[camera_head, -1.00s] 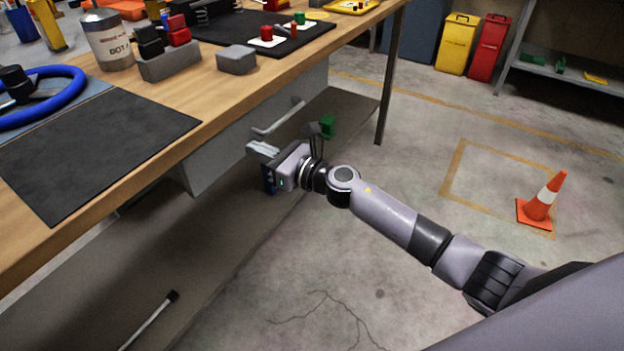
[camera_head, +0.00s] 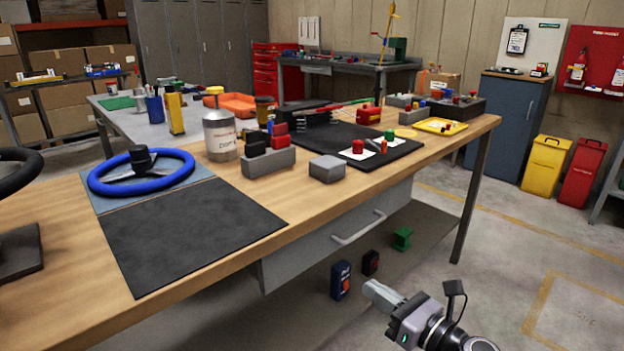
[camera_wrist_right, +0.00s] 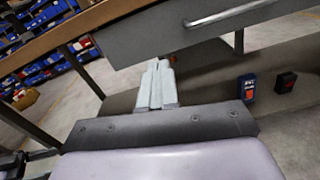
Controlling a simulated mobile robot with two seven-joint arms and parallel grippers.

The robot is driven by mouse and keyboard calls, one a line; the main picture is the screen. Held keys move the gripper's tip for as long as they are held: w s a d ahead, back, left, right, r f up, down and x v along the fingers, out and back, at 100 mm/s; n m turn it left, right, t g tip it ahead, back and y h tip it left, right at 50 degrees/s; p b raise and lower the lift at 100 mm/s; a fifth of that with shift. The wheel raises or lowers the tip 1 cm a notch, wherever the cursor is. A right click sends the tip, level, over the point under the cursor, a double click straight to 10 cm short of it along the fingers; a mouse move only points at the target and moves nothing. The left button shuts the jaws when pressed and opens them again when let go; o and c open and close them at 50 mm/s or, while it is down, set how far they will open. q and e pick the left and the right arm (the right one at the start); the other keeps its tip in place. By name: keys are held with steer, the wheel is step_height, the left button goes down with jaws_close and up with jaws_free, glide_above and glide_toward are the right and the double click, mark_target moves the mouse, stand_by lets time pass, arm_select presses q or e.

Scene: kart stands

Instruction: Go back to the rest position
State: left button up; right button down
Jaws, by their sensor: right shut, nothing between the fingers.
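My right gripper (camera_head: 382,297) shows at the bottom of the head view, in front of the workbench and below its drawer (camera_head: 340,226). Its pale fingers are shut with nothing between them. The right wrist view shows the shut fingers (camera_wrist_right: 158,84) pointing towards the drawer front (camera_wrist_right: 185,30) and the space below it. The fingers look apart from the bench. My left gripper is in neither view.
The workbench top (camera_head: 330,204) carries a blue steering wheel (camera_head: 140,172), a dark mat (camera_head: 185,228), a can (camera_head: 220,138) and small parts. A drawer handle (camera_head: 358,229) sticks out near my right gripper. The lower shelf (camera_head: 425,222) holds a blue box (camera_head: 341,280). Floor to the right is open.

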steer(key=s+d+f+n+g+h, duration=0.1)
steer(key=s+f+n+h, duration=0.2)
steer(key=s+f+n, duration=0.6)
steer(key=s+d+f+n+g+h, duration=0.1)
steer(key=s+f+n+g+h, duration=0.15)
steer(key=s+n, duration=0.75)
steer(key=s+d+f+n+h, duration=0.1)
steer(key=s+f+n+h, duration=0.35)
steer(key=n, duration=1.05)
step_height(320, 180, up, 11)
steer(key=d+m+y+p, duration=0.1)
steer(key=p, duration=1.4)
steer(key=shift+s+f+g, duration=0.15)
steer(key=shift+g, duration=0.2)
